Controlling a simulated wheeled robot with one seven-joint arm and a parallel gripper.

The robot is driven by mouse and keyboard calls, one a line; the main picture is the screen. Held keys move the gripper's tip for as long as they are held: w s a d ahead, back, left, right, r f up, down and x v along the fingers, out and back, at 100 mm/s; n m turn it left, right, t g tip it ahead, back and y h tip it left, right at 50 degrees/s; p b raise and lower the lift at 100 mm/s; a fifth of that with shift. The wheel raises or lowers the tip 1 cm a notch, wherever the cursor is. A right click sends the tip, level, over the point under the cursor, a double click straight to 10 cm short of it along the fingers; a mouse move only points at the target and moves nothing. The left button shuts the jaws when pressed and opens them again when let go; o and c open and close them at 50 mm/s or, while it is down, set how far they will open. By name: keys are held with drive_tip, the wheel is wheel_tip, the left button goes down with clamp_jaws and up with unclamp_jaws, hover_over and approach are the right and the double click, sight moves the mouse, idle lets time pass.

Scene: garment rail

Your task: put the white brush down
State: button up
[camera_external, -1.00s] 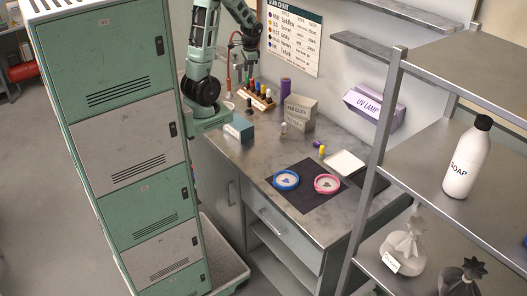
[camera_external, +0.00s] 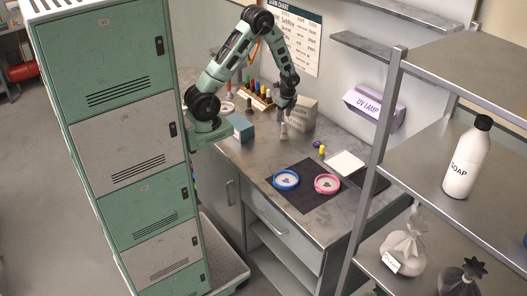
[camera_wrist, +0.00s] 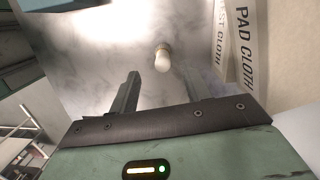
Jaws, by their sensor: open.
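The white brush (camera_wrist: 162,62) shows in the wrist view as a small pale rounded thing with a brownish band, by itself on the grey marbled bench top. It lies beyond my fingertips, near the line between them, and nothing grips it. In the external view the brush (camera_external: 283,130) is small and partly blurred against my gripper (camera_external: 287,108), which is just above it, left of the pad cloth box. In the wrist view my gripper (camera_wrist: 158,80) has its two fingers apart, with nothing between them.
The pad cloth box (camera_external: 303,112) stands close at the right, also in the wrist view (camera_wrist: 238,45). A dark mat (camera_external: 304,204) with blue and pink rings lies nearer the front. Bench around the brush is partly clear.

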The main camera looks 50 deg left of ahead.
sight(284, 123)
wheel_tip(284, 123, down, 2)
drive_tip(key=shift+a+f, duration=0.15)
drive_tip(key=shift+w+f+p, duration=0.1)
drive_tip(key=shift+f+p, duration=1.1)
drive_tip(key=shift+f, duration=1.45)
clamp_jaws()
